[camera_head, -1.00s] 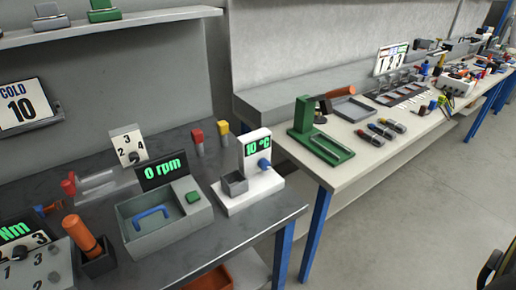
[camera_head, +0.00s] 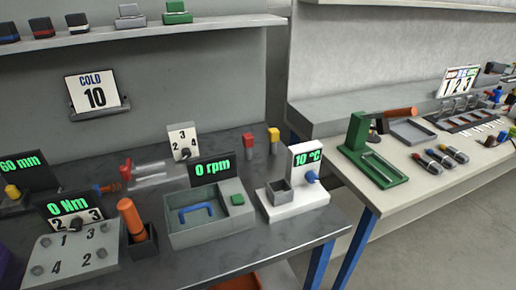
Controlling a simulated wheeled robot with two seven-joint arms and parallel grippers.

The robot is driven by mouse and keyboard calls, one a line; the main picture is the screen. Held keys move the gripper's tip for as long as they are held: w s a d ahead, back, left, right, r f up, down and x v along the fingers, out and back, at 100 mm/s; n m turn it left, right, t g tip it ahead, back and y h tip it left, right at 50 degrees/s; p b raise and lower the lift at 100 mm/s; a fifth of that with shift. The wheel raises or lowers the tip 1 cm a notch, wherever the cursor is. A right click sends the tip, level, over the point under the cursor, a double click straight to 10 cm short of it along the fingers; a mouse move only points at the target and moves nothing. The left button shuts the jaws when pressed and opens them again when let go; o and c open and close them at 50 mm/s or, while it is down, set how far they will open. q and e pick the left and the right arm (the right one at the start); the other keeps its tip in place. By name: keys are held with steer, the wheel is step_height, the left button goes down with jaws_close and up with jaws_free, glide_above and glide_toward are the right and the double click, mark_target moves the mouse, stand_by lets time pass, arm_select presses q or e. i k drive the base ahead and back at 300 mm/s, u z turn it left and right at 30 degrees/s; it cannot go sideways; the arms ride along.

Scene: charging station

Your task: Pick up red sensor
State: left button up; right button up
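The red sensor appears to be the small upright block with a red top and grey lower part (camera_head: 248,141). It stands at the back of the dark workbench (camera_head: 300,236), behind the "0 rpm" display (camera_head: 210,169). A similar block with a yellow-orange top (camera_head: 274,139) stands just right of it. The white station with the "10 °C" display (camera_head: 307,158) is in front and to the right. Neither of my grippers shows in the head view.
A grey box with a blue handle (camera_head: 196,211) and an orange-handled tool in a dark holder (camera_head: 131,217) stand in front. A numbered panel (camera_head: 73,252) is at left. A pale bench with a green stand (camera_head: 374,156) is at right. A shelf (camera_head: 150,33) hangs above.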

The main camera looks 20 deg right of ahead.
mark_target(247, 140)
steer(key=u, duration=1.1)
steer(key=k, duration=0.75)
steer(key=z, duration=0.5)
